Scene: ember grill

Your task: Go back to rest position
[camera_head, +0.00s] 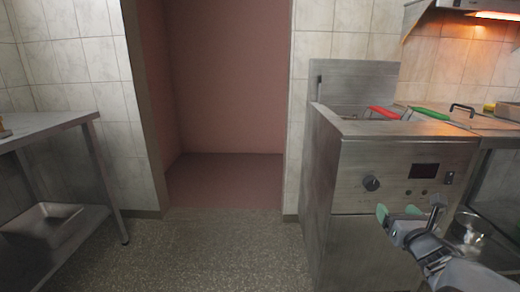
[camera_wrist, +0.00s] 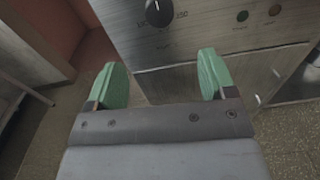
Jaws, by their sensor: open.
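My gripper (camera_head: 396,214) shows at the lower right of the head view, in front of the steel fryer (camera_head: 350,180). In the wrist view my gripper (camera_wrist: 160,82) has its two green fingertips spread wide apart, with nothing between them. The fryer's front panel (camera_wrist: 215,40) with its black knob fills the upper part of the wrist view. The gripper appears apart from the panel.
Red (camera_head: 384,113) and green (camera_head: 432,114) handles lie on the fryer's top. The middle floor (camera_head: 215,250) is clear.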

